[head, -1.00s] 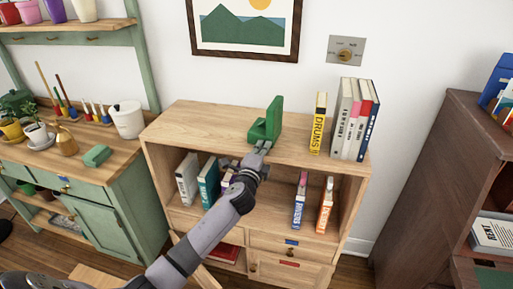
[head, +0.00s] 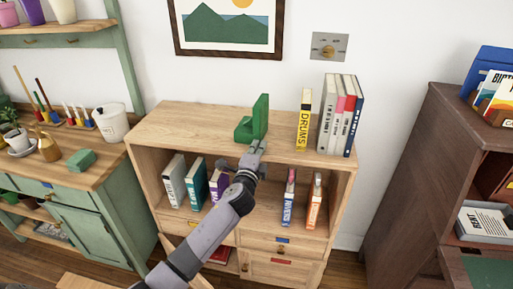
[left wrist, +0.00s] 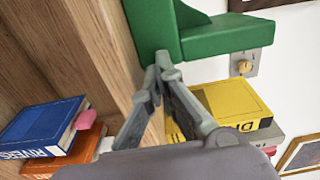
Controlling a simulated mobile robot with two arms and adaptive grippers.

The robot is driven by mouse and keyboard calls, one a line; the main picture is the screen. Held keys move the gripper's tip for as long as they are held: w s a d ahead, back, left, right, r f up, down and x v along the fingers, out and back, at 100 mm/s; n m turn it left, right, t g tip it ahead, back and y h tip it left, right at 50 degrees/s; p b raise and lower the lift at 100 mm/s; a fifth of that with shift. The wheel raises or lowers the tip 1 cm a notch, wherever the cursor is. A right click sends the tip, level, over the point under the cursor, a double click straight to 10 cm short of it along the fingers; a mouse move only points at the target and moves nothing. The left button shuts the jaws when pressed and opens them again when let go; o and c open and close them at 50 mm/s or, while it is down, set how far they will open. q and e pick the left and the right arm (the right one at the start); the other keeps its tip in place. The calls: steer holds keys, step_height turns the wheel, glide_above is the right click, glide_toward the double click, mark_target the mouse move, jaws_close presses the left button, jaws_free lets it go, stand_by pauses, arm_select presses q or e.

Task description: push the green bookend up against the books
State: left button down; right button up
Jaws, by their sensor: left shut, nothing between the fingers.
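The green bookend (head: 256,118), L-shaped with its tall plate on the right, stands on top of the wooden bookcase (head: 190,122). A gap separates it from the yellow DRUMS book (head: 303,125), which stands upright to its right. More books (head: 326,115) stand just right of that one, with a small gap. My left gripper (head: 257,146) is shut and empty at the shelf's front edge, just in front of the bookend. In the left wrist view its fingertips (left wrist: 160,70) are close by the bookend (left wrist: 215,38); I cannot tell whether they touch. My right gripper is not in view.
A green bench (head: 95,185) stands left, a dark cabinet (head: 420,185) right. The bookcase top left of the bookend is clear.

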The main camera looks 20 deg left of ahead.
mark_target(272, 153)
arm_select(q)
steer(key=shift+w+d, duration=0.1)
steer(key=shift+d, duration=0.4)
steer(key=shift+w+d+f+b, duration=0.1)
steer(key=shift+w+d+b, duration=0.15)
steer(key=shift+d, duration=0.55)
steer(key=shift+w+d+f+b, duration=0.15)
steer(key=shift+d+b, duration=0.2)
steer(key=shift+d, duration=0.45)
